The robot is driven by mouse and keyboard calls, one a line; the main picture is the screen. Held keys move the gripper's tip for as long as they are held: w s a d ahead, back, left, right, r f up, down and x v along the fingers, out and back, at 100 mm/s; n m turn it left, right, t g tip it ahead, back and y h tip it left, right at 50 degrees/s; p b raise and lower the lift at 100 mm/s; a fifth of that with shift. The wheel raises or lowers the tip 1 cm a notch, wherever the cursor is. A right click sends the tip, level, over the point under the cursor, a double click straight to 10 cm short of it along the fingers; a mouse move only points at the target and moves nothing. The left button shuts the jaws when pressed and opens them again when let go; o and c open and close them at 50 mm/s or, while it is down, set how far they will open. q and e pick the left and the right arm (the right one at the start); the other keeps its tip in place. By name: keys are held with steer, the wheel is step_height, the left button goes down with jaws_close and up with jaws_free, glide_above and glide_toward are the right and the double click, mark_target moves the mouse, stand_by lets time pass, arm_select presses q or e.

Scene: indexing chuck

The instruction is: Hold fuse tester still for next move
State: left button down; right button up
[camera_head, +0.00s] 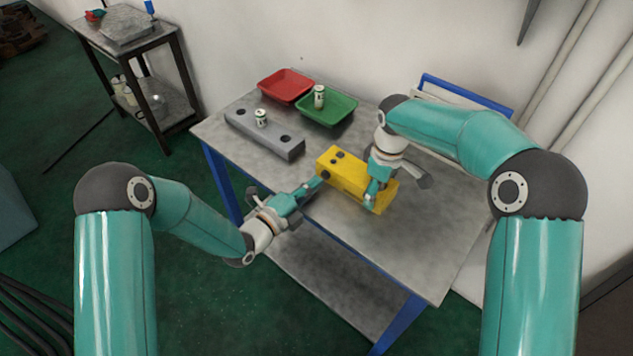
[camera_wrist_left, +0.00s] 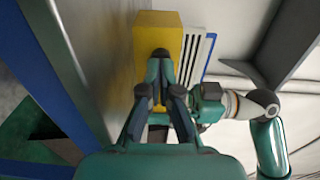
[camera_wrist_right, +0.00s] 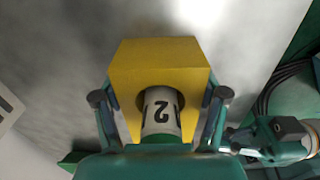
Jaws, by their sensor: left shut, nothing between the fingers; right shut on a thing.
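The yellow fuse tester (camera_head: 336,162) lies on the table, with dark round spots on its top and left end. My right gripper (camera_head: 374,190) is over its right part. In the right wrist view its fingers (camera_wrist_right: 160,105) are shut on both sides of the tester (camera_wrist_right: 158,60). A white and green fuse marked 2 (camera_wrist_right: 160,112) stands between these fingers at a round hole in the tester. My left gripper (camera_head: 318,183) is shut and empty, its tips at the tester's left end. In the left wrist view, its tips (camera_wrist_left: 160,62) are at a dark round button (camera_wrist_left: 160,51); contact is unclear.
A grey block with holes (camera_head: 283,147) holds a fuse (camera_head: 261,117) in its middle. Behind it are a red tray (camera_head: 285,84) and a green tray (camera_head: 340,107) with a fuse (camera_head: 319,96). The table's front right (camera_head: 425,255) is clear. A wall stands behind.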

arm_select(q)
steer(key=shift+w+d, duration=0.4)
steer(key=shift+w, duration=0.05)
steer(key=shift+w+d, duration=0.2)
steer(key=shift+w+d+r, duration=0.1)
steer(key=shift+w+d, duration=0.15)
steer(key=shift+w, duration=0.05)
arm_select(e)
steer(key=shift+s+r, duration=0.1)
steer(key=shift+r, duration=0.05)
arm_select(q)
steer(key=shift+d+r, duration=0.1)
steer(key=shift+r, duration=0.15)
arm_select(e)
steer(key=shift+s+a+r, duration=0.15)
steer(key=shift+s+a, duration=0.1)
arm_select(q)
steer(key=shift+s, duration=0.1)
steer(key=shift+s+a+f, duration=0.15)
steer(key=shift+s+a, duration=0.05)
steer(key=shift+a, duration=0.15)
arm_select(e)
steer(key=shift+w+d+f, duration=0.1)
steer(key=shift+w+f, duration=0.15)
arm_select(q)
steer(key=v, duration=0.8)
steer(key=shift+f, duration=0.3)
arm_select(e)
steer(key=shift+w+d, duration=0.1)
steer(key=shift+d, duration=0.05)
